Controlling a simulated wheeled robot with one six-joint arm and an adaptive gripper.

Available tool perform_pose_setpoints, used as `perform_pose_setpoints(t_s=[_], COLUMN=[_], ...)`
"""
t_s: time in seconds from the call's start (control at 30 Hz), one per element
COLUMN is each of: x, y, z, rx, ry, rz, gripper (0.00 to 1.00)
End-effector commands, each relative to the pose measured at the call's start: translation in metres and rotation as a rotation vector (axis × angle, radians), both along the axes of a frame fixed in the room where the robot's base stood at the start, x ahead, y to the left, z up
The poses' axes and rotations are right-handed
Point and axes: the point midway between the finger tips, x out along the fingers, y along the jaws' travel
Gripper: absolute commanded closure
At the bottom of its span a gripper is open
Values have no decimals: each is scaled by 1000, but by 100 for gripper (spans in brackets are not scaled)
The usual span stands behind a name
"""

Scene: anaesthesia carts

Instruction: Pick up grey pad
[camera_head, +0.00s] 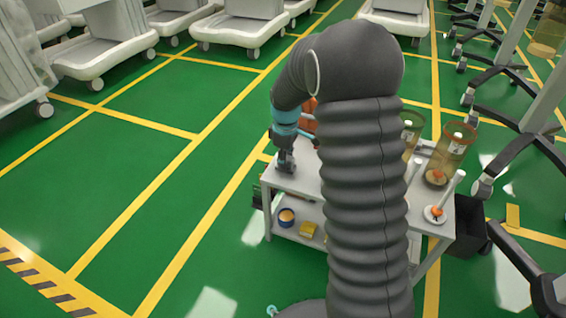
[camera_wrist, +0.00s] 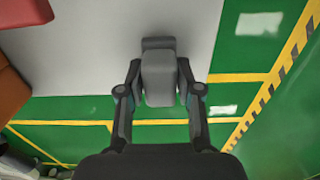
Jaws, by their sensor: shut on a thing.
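The grey pad (camera_wrist: 158,85) is a small rounded block in the middle of the wrist view. My gripper (camera_wrist: 159,72) has a finger on each side of it and is shut on it. A darker grey part (camera_wrist: 158,43) shows just beyond the pad, by the white table top (camera_wrist: 90,50); I cannot tell whether it belongs to the pad. In the head view my gripper (camera_head: 285,163) is low over the left end of the white table (camera_head: 300,183). The pad cannot be made out clearly there. I cannot tell whether it touches the table.
My arm hides the table's middle. Amber cylinders (camera_head: 457,142) and a white round-based item (camera_head: 435,214) stand on its right. A red item (camera_wrist: 20,12) is near my gripper.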

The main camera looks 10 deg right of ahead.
Motion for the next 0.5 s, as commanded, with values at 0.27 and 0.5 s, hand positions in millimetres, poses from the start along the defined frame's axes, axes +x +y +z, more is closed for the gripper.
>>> perform_pose_setpoints(t_s=[0.27, 0.5], x=[-5, -31], y=[-10, -53], z=[40, 70], rx=[0, 0], ry=[-2, -1], rz=[-4, -5], gripper=[100, 100])
